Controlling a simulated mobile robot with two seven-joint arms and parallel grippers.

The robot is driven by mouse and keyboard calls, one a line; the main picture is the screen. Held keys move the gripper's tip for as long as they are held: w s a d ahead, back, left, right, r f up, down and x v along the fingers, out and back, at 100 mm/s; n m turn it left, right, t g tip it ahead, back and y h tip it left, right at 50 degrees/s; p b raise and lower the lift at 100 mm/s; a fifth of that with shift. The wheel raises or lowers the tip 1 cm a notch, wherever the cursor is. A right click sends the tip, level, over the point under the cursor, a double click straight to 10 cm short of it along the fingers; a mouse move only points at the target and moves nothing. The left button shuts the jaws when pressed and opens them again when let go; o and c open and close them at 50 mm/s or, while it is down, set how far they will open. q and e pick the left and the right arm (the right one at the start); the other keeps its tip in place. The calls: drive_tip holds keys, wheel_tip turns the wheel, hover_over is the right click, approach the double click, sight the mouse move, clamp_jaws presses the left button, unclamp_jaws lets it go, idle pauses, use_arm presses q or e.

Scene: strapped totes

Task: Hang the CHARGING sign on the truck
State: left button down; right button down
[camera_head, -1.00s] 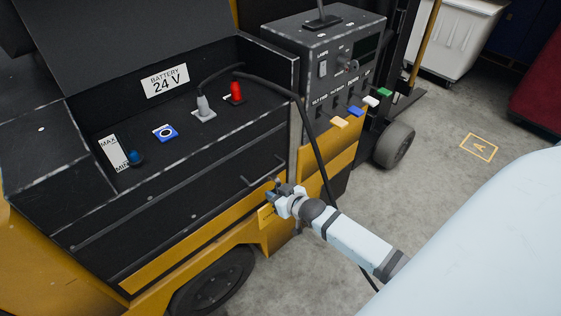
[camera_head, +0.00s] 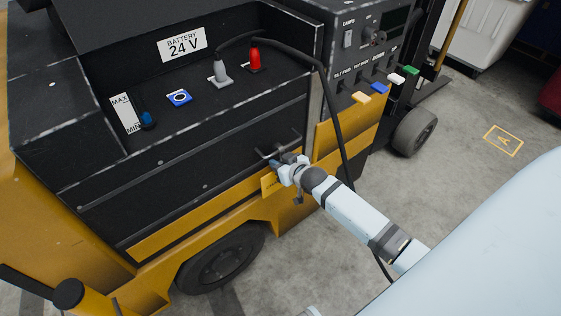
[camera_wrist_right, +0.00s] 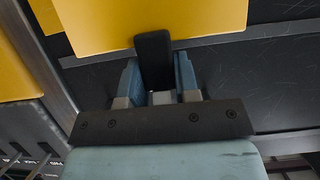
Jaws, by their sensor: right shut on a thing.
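The truck (camera_head: 75,178) is a yellow and black vehicle with an open battery bay. My right gripper (camera_head: 284,165) is at its dark side panel, just below a thin bar (camera_head: 279,148) that stands out from the panel. In the right wrist view my right gripper (camera_wrist_right: 153,85) is shut on a black tab (camera_wrist_right: 153,55) at the edge of a plain yellow plate, the sign (camera_wrist_right: 150,20). In the head view the sign (camera_head: 268,185) shows as a small yellow piece beside the fingers. Its lettering is not readable. Whether it touches the bar I cannot tell. My left gripper is not in view.
A black cable (camera_head: 333,110) runs from the grey plug (camera_head: 220,72) down past my right wrist. A control box (camera_head: 365,50) with coloured levers is at upper right. A wheel (camera_head: 220,258) is below. Grey floor (camera_head: 450,180) is clear at right.

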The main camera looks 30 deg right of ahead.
drive_tip(key=shift+f, duration=0.3)
drive_tip(key=c, duration=0.8)
unclamp_jaws()
drive_tip(key=shift+s, duration=0.1)
